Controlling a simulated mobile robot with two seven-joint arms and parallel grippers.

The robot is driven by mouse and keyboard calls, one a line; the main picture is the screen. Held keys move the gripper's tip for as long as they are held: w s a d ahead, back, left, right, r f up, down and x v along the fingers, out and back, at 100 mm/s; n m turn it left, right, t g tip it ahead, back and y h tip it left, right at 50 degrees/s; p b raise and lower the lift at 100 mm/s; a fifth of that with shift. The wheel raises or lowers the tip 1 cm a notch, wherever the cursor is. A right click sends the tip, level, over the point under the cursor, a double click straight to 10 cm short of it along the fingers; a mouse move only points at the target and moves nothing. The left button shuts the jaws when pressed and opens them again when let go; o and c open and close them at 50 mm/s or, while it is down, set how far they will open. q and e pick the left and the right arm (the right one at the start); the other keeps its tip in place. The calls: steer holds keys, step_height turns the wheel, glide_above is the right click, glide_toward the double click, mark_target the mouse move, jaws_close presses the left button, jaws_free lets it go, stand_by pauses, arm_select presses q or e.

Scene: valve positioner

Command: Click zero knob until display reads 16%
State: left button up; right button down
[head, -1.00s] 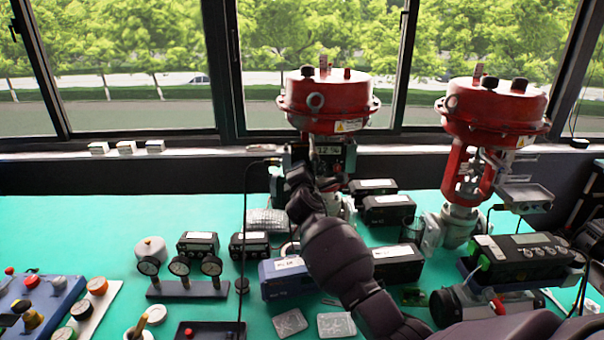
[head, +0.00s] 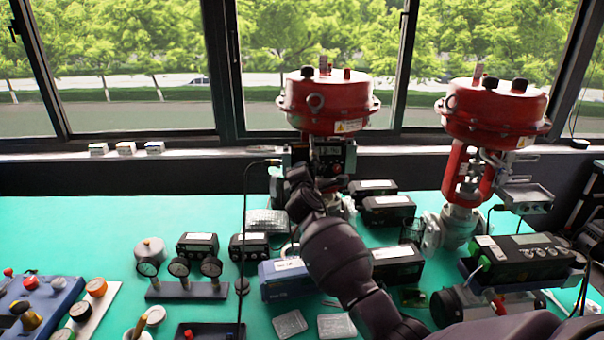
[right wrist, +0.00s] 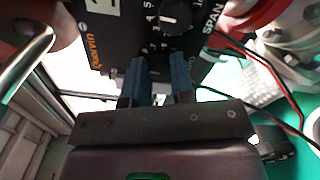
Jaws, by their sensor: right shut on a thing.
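The black positioner box (head: 334,154) sits under the red actuator of the middle valve. In the right wrist view the positioner face (right wrist: 115,40) appears turned over, with a large dial knob (right wrist: 175,16) beside the word SPAN. Only part of a white display (right wrist: 103,4) shows at the top edge; its reading is cut off there and too small to read in the head view. My right gripper (right wrist: 157,70) has its blue fingers at the face, shut on a small dark knob, apparently the zero knob, mostly hidden between them. My left gripper is not in view.
A second red valve (head: 495,110) stands to the right. Several black instruments, a blue box (head: 284,279) and a gauge stand (head: 185,290) cover the green table. Red and black wires (right wrist: 265,75) run beside the gripper.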

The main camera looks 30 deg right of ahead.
steer(key=shift+f+m+b, duration=0.1)
steer(key=shift+m+b, duration=0.45)
steer(key=shift+m, duration=1.85)
steer(key=c, duration=1.2)
jaws_free()
steer(key=shift+c, duration=0.2)
steer(key=shift+s, duration=0.1)
steer(key=v, duration=1)
steer(key=shift+s+a+p, duration=0.25)
steer(key=shift+s+p, duration=0.05)
steer(key=shift+p, duration=0.15)
